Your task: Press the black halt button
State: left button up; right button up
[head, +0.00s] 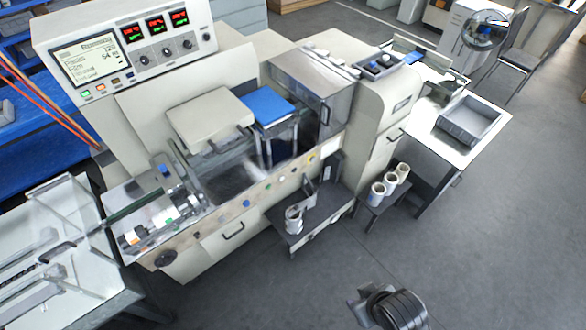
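The wrapper's control panel (125,48) is at the upper left, with a lit text screen and red and green number displays. A row of small buttons sits under its screen. A dark one (130,76) at the right end of this row may be the black halt button, but it is too small to be sure. Several coloured buttons line the machine's front rail (230,210). What looks like my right gripper (360,302) is low over the floor at the bottom, far from the panel. Its fingers are too unclear to judge. My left gripper is not in view.
A black knob (165,259) is on the machine's lower left front. A small box with dark and blue controls (380,65) tops the right housing. White rolls (378,190) stand on a low stand before the machine. A grey tray (470,121) is at right.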

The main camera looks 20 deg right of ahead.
jog(key=shift+s+f, duration=0.15)
jog(key=shift+s, duration=0.25)
jog(key=shift+w, duration=0.1)
